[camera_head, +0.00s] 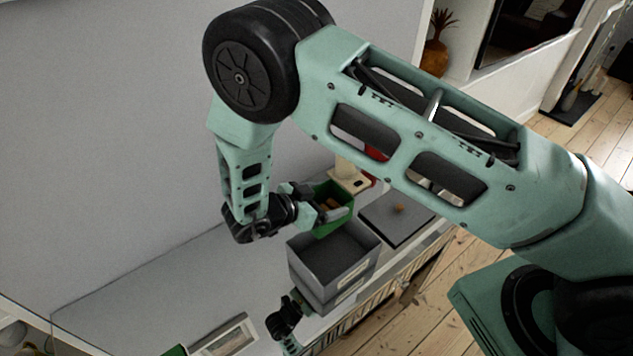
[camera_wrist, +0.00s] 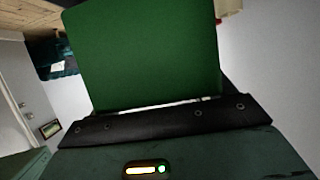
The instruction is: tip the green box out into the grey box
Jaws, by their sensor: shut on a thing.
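The green box (camera_head: 336,221) is held by my gripper (camera_head: 322,213) just above and behind the grey box in the head view. It appears roughly upright, and some brownish contents show inside it. The grey box (camera_head: 331,267) stands open on the glossy surface, with a pale label on its front; the part of its inside that shows looks empty. In the wrist view a green wall of the green box (camera_wrist: 145,55) fills the middle, close against my gripper. The fingertips are partly hidden there.
A dark flat tray (camera_head: 410,231) with a small brown thing (camera_head: 399,208) on it lies right of the grey box. A cream block (camera_head: 347,178) stands behind the green box. A framed item (camera_head: 227,337) lies at the front. The surface left of the grey box is clear.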

